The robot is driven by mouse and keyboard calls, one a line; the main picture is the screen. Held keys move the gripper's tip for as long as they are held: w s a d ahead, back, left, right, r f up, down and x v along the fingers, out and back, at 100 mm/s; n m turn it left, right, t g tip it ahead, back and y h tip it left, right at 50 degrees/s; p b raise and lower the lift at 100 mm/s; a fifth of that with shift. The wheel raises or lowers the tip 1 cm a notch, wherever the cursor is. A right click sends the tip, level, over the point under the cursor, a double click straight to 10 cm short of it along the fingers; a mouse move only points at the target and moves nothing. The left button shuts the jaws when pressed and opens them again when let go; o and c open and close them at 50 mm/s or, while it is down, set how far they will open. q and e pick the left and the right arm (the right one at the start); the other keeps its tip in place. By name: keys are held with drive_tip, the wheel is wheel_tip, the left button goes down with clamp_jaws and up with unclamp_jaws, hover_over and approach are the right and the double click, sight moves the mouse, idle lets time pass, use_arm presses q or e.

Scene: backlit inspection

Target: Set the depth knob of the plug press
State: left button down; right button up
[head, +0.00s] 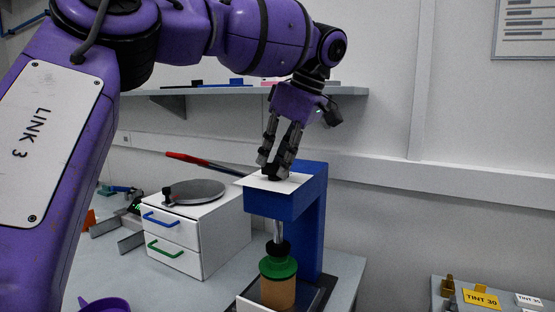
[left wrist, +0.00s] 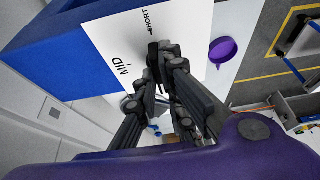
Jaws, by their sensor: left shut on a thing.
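The plug press (head: 313,215) is a blue frame on the bench, with a metal ram and black tip above a green-topped tan piece (head: 278,292). A white dial plate (head: 250,182) lies on its top; in the left wrist view the plate (left wrist: 108,35) reads MID and SHORT. My left gripper (head: 276,165) points down onto the plate, shut on the small black depth knob (head: 274,178). In the left wrist view its fingers mostly cover the knob (left wrist: 153,52), and I cannot tell which mark it points to. My right gripper is not in view.
A white two-drawer box (head: 180,235) with a dark round plate on top stands left of the press. A red-handled tool (head: 195,160) extends behind it. A purple bowl (head: 105,304) sits at the front left. A side table with a TINT 30 label (head: 481,299) is at the right.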

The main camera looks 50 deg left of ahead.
use_arm(q)
drive_tip(key=c, duration=2)
unclamp_jaws()
drive_tip(key=shift+o, duration=0.7)
drive_tip(key=s+v, duration=0.1)
drive_tip(key=v, duration=0.6)
drive_tip(key=shift+w+r, duration=0.25)
drive_tip(key=shift+w, duration=0.3)
drive_tip(key=shift+d, duration=0.1)
